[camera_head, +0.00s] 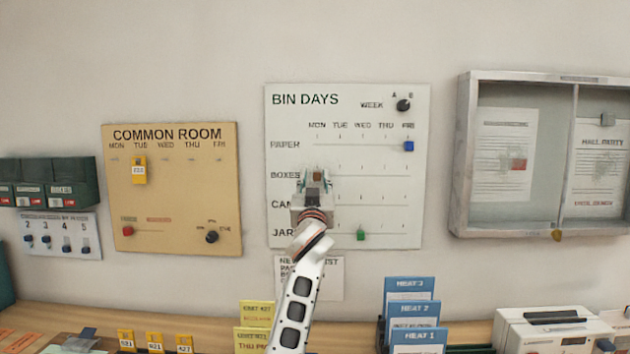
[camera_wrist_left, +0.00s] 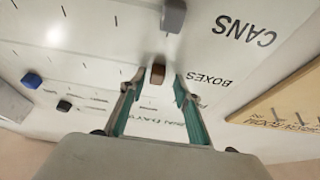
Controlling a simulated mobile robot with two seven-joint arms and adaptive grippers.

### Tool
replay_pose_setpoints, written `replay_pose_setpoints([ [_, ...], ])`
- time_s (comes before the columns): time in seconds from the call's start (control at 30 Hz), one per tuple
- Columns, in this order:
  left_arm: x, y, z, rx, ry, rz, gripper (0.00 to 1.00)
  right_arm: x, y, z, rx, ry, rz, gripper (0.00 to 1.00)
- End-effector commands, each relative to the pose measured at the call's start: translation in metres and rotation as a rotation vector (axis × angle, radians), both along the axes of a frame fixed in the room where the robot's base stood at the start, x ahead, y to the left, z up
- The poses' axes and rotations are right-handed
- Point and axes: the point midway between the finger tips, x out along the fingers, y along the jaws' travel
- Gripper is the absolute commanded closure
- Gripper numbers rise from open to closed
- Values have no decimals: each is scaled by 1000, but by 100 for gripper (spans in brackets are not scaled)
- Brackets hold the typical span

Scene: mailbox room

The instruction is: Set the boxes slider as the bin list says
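The BIN DAYS board (camera_head: 420,200) hangs on the wall with rows for paper, boxes, cans and jars. My left gripper (camera_head: 316,178) is in front of the boxes row near its left end. The brown boxes slider (camera_wrist_left: 158,74) sits between its spread green fingertips (camera_wrist_left: 159,80) in the left wrist view, with gaps on both sides. The blue paper slider (camera_head: 409,146) is at FRI. The green jars slider (camera_head: 361,235) is near WED. The grey cans slider (camera_wrist_left: 173,15) shows in the wrist view. The bin list (camera_head: 328,277) below is partly covered by my arm and unreadable. My right gripper is out of view.
The week knob (camera_head: 403,105) is at the board's top right. The COMMON ROOM board (camera_head: 180,200) hangs to the left, a glass-fronted cabinet (camera_head: 465,150) to the right. Blue leaflets (camera_head: 412,310) and yellow cards (camera_head: 257,312) stand below. The boxes row right of my gripper looks clear.

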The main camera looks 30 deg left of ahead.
Motion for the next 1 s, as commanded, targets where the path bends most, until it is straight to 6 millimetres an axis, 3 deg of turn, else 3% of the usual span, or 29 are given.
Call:
replay_pose_setpoints([
  [0.27, -16, -11, -9, 0, 0, -2, 68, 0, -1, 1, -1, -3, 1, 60],
  [0.7, -81, -50, -41, -2, 1, 0, 68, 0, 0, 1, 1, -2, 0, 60],
  [1.0, -95, -57, -46, 0, 1, 1, 68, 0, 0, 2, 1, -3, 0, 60],
])
